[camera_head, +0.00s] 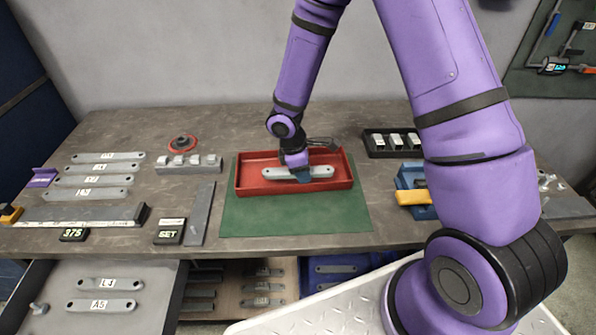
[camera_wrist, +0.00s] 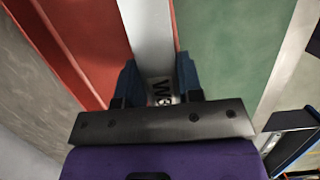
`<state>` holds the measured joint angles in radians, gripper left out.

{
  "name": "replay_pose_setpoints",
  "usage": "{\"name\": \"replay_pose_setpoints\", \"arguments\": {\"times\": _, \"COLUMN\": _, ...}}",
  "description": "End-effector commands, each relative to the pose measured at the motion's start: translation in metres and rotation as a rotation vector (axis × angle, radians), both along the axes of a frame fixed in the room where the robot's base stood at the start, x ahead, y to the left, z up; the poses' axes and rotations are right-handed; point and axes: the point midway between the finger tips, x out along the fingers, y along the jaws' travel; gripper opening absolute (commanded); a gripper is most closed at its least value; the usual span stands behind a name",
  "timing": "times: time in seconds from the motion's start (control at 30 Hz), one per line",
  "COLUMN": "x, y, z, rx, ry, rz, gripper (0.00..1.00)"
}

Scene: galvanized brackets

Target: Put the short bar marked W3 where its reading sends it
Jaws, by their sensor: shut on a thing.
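The short grey bar marked W3 (camera_head: 320,171) is at the red tray (camera_head: 243,184) in the middle of the table. Its marking W3 (camera_wrist: 160,88) shows upside down between the fingers in the wrist view. My gripper (camera_head: 301,175) is shut across the bar near its middle. The bar lies roughly lengthwise along the tray, within its outline; I cannot tell whether it touches the tray floor. A small display reading 375 (camera_head: 73,234) and a block marked SET (camera_head: 168,232) stand at the front left.
The tray sits on a green mat (camera_head: 290,218). Several labelled bars (camera_head: 98,181) lie at left, beside a long rule (camera_head: 75,216). An open drawer (camera_head: 150,290) holds bars L-1 and A5. Shelf bars (camera_head: 262,286) and a blue bin (camera_head: 345,262) are below. A black rack (camera_head: 375,143) stands back right.

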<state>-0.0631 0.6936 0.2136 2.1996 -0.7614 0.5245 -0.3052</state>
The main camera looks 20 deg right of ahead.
Motion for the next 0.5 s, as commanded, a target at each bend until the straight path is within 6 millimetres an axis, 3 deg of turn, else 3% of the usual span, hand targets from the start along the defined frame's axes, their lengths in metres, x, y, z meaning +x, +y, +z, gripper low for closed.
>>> {"name": "replay_pose_setpoints", "arguments": {"times": 0.13, "x": 0.023, "y": 0.000, "z": -0.002, "rx": 0.001, "ry": -0.001, "rz": -0.001, "gripper": 0.00}}
{"name": "replay_pose_setpoints", "arguments": {"times": 0.4, "x": 0.041, "y": 0.000, "z": -0.004, "rx": 0.001, "ry": -0.001, "rz": -0.001, "gripper": 0.00}}
{"name": "replay_pose_setpoints", "arguments": {"times": 0.5, "x": 0.039, "y": 0.000, "z": -0.019, "rx": -0.001, "ry": 0.004, "rz": 0.000, "gripper": 0.00}}
